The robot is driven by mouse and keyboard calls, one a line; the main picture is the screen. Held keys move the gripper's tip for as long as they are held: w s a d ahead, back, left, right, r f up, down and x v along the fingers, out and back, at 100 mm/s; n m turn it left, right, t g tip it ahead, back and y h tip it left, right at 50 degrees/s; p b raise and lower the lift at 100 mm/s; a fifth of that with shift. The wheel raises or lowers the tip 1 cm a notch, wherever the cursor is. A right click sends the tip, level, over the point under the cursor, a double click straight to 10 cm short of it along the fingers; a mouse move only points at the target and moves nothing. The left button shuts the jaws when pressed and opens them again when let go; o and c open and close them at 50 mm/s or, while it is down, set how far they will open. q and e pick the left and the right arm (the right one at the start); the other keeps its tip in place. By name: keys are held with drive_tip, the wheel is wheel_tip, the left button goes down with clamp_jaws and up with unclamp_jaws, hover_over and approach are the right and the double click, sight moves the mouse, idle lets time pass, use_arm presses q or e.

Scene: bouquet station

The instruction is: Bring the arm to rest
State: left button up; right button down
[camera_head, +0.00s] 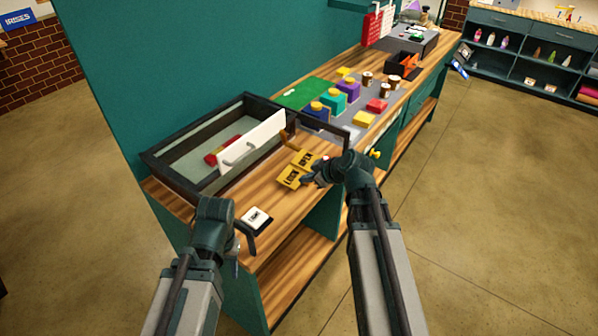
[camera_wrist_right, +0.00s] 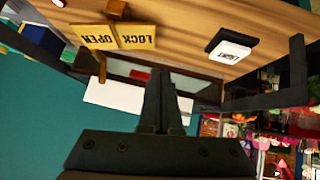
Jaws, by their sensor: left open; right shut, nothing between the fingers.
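My right gripper (camera_head: 314,179) is at the counter's front edge, close to the yellow LOCK and OPEN plates (camera_head: 296,170). In the right wrist view its fingers (camera_wrist_right: 160,100) are together with nothing between them. The plates (camera_wrist_right: 118,37) also show there, apart from the fingers. My left gripper (camera_head: 243,238) is low at the counter's near end, beside the LIGHT switch (camera_head: 257,217); its fingers are open, small and partly hidden by the wrist. The LIGHT switch also shows in the right wrist view (camera_wrist_right: 231,50).
A dark-framed bin (camera_head: 168,172) with a white panel (camera_head: 252,142) and a red piece stands at the counter's left. Coloured boxes (camera_head: 347,88) and brown cups stand farther along. A teal wall (camera_head: 200,60) rises behind. The floor (camera_head: 480,180) at right is clear.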

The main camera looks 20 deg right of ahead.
drive_tip(key=shift+s+d+r, duration=0.1)
drive_tip(key=shift+s+r, duration=0.15)
drive_tip(key=shift+s, duration=0.05)
drive_tip(key=s+a+f+m+g+h+b, duration=0.1)
drive_tip(key=s+a+f+m+g+h, duration=0.1)
drive_tip(key=s+a, duration=0.5)
drive_tip(key=s+a+f+m+g+h, duration=0.2)
drive_tip(key=s+a+f+g, duration=0.4)
drive_tip(key=s, duration=0.6)
drive_tip(key=shift+a+f+m+h+b, duration=0.2)
drive_tip(key=shift+a+m+h+b, duration=0.15)
drive_tip(key=shift+a+h, duration=0.75)
drive_tip(key=shift+a, duration=0.2)
